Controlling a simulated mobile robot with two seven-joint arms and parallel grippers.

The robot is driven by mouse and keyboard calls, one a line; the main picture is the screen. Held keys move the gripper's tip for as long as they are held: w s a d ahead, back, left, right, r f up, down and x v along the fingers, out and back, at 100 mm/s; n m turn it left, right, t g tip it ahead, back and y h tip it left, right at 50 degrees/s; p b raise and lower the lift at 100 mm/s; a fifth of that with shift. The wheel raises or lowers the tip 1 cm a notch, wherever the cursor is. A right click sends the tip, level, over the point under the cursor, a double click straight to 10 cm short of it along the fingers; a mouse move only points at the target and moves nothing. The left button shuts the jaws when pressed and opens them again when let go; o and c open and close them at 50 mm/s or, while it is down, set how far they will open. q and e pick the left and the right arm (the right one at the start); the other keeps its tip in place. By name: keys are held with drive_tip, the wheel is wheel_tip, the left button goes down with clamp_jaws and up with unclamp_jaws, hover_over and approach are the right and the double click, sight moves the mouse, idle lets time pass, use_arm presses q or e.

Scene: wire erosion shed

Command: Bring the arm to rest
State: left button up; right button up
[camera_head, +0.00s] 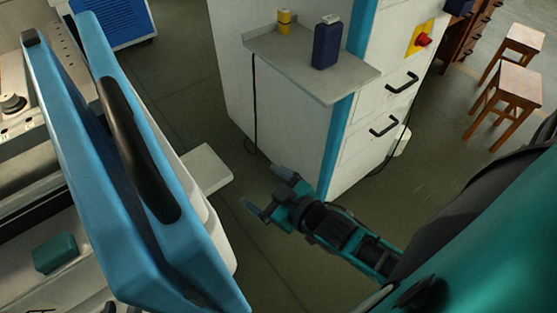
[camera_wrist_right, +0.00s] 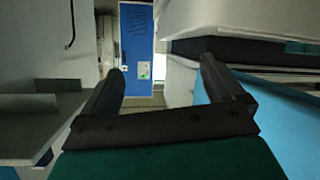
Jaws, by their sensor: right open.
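My right gripper (camera_head: 270,191) is in the lower middle of the head view, at the end of my teal and black right arm. Its two fingers are apart with nothing between them. It hangs over the open floor between the blue-edged machine on the left and the white cabinet. In the right wrist view my right gripper (camera_wrist_right: 160,90) shows both dark fingers spread, with empty space between them. My left gripper is not in the head view.
A blue frame with a black handle (camera_head: 138,150) stands close at left. The white cabinet (camera_head: 288,130) has a grey shelf (camera_head: 290,65) holding a dark blue bottle (camera_head: 326,45) and a yellow container (camera_head: 284,22). A red knob (camera_head: 422,40) and wooden stools (camera_head: 510,85) are at right.

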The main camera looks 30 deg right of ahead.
drive_tip(key=s+f+m+g, duration=0.2)
drive_tip(key=s+f, duration=0.3)
drive_tip(key=shift+s+a+g+h, duration=0.3)
drive_tip(key=shift+s+h, duration=0.1)
idle(1.7)
